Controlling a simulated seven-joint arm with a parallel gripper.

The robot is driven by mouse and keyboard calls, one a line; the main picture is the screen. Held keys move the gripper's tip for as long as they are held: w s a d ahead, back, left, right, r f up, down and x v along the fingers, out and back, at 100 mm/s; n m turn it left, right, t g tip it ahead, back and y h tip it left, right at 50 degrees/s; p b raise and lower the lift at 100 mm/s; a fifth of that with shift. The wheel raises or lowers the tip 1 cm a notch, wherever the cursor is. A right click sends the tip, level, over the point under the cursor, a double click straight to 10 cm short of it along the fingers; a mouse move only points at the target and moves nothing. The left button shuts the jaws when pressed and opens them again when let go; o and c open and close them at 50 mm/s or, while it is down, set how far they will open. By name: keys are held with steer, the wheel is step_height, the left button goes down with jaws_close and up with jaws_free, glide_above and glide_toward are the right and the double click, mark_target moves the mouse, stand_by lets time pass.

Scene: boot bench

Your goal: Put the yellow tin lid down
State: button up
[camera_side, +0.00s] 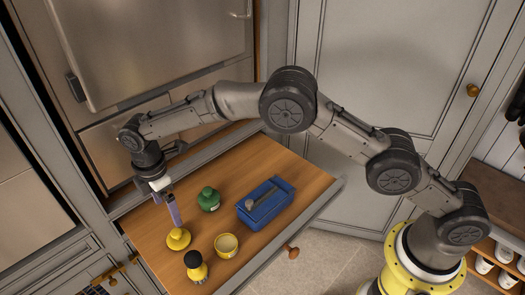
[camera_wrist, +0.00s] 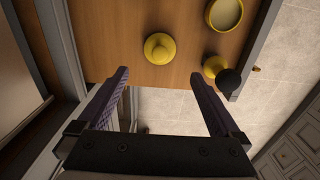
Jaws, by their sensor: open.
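The yellow tin lid (camera_side: 178,238), a round disc with a knob on top, appears to lie flat, knob up, on the wooden surface (camera_side: 150,222) of the pulled-out drawer. The lid also shows in the wrist view (camera_wrist: 160,48), just beyond the fingertips and centred between them. My gripper (camera_side: 175,222) points down right by the lid in the side view. In the wrist view my gripper (camera_wrist: 160,75) is open, with its two purple fingers wide apart and nothing between them. The open yellow tin (camera_side: 226,245), with pale contents, stands to the right of the lid, apart from it.
A yellow bottle with a black cap (camera_side: 196,268) stands in front of the lid, near the drawer's front edge. A green lidded tin (camera_side: 208,199) and a blue box (camera_side: 252,219) with a tool in it stand farther back. Bare wood lies at the back right.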

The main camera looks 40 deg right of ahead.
steer(key=shift+r, duration=0.1)
steer(key=s+d+r+m+t, duration=0.1)
steer(key=s+d+r+m, duration=0.15)
steer(key=d+r, duration=0.5)
steer(key=s+d+r+m+t, duration=0.1)
steer(key=s+d+r+m, duration=0.15)
steer(key=d+r, duration=0.5)
steer(key=s+d+r+m+t, duration=0.1)
steer(key=s+d+r+m, duration=0.4)
steer(key=s+d+r, duration=0.45)
steer(key=s+d+f+m+t, duration=0.1)
steer(key=s+d+f+m, duration=0.1)
steer(key=s, duration=0.7)
steer(key=s+d+f+m+t, duration=0.1)
steer(key=s+d+m, duration=0.4)
steer(key=s, duration=0.5)
steer(key=shift+d+f+m+t, duration=0.25)
steer(key=shift+f+m+t, duration=0.05)
steer(key=shift+f+m, duration=0.2)
